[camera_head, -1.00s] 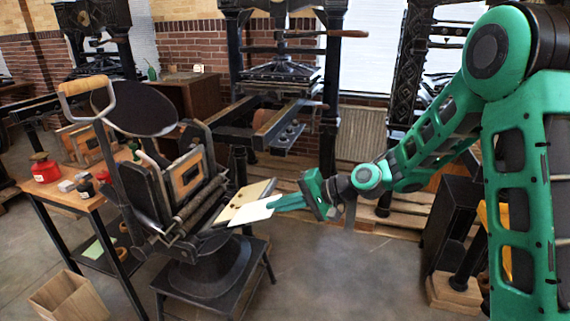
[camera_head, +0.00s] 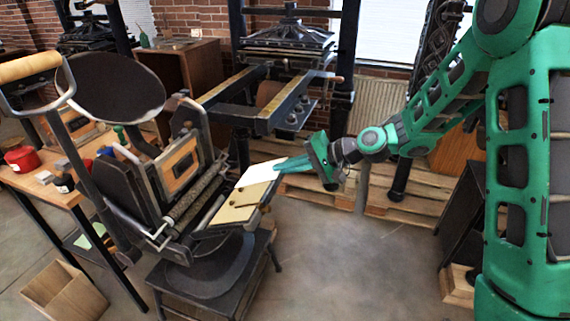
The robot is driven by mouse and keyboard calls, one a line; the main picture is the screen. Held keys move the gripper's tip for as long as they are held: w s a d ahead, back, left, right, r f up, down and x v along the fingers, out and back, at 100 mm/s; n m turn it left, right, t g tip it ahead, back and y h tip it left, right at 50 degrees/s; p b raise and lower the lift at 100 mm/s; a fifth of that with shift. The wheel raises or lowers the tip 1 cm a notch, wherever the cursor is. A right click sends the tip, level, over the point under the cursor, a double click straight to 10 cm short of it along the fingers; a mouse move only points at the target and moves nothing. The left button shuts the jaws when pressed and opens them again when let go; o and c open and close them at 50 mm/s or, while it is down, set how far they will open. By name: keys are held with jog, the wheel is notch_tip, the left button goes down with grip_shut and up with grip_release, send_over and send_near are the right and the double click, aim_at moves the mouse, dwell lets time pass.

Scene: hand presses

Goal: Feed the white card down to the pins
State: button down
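The white card (camera_head: 261,173) lies over the far upper end of the tan platen (camera_head: 238,212) of the small hand press. I cannot tell whether it touches the surface. Small dark pins (camera_head: 233,204) show on the bare lower part of the platen, apart from the card. My gripper (camera_head: 281,166) reaches in from the right and its teal fingers are shut on the card's right edge. The fingers hide that edge.
The press's rollers (camera_head: 197,195), round ink disc (camera_head: 115,81) and wooden-handled lever (camera_head: 29,68) stand left of the platen. A dark beam (camera_head: 275,112) of a larger press is behind the card. Open floor lies at front right.

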notch_tip(320, 180, down, 9)
jog(key=a, duration=0.2)
jog(key=shift+w, duration=0.4)
dwell(0.5)
jog(key=shift+a+r, duration=0.1)
jog(key=c, duration=2)
grip_release()
jog(key=shift+r, duration=0.1)
